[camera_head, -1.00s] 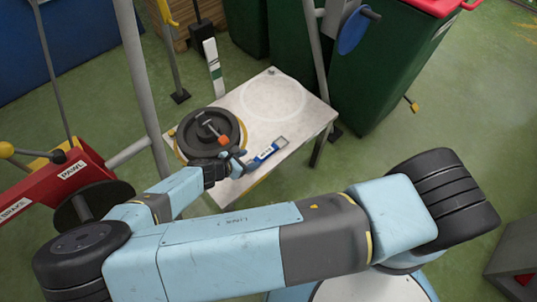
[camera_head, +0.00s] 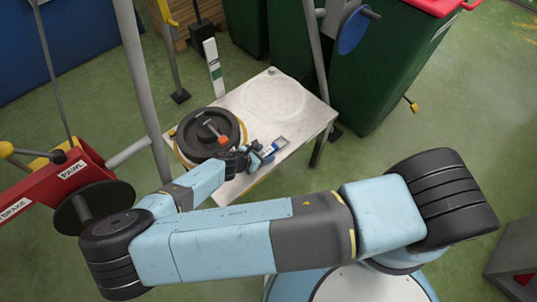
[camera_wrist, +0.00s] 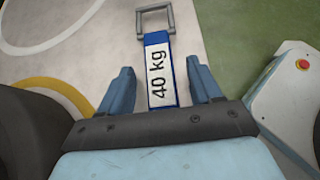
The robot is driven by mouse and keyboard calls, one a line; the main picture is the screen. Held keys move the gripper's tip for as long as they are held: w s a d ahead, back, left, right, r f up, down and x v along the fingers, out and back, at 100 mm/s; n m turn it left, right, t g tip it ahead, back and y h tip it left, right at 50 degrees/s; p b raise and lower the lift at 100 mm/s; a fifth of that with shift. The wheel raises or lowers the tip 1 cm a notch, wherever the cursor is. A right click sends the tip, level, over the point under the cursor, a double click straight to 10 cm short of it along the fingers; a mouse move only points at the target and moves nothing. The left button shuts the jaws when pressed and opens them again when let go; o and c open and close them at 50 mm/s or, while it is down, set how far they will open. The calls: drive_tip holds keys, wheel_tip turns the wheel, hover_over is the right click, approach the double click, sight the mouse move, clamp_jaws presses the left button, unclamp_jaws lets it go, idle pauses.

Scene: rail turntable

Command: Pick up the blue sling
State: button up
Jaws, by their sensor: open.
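The blue sling (camera_wrist: 158,40) lies on the pale table top. It is a blue strap with a white "40 kg" label and a grey metal loop (camera_wrist: 153,13) at its far end. In the head view the sling (camera_head: 272,147) lies right of the black wheel-like stack. My gripper (camera_wrist: 155,80) is open, with its two blue fingers on either side of the strap's near part, apart from it. In the head view my gripper (camera_head: 263,153) reaches the sling's near end and hides part of it.
The black round stack (camera_head: 205,133) with an orange-tipped handle stands left of the sling on the table (camera_head: 300,125). Metal posts rise beside the table. Green bins (camera_head: 370,75) stand behind. A red lever unit (camera_head: 70,180) is at left.

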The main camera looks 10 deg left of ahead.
drive_tip(key=shift+c, duration=0.5)
drive_tip(key=c, duration=1)
clamp_jaws()
drive_tip(key=shift+r, duration=0.1)
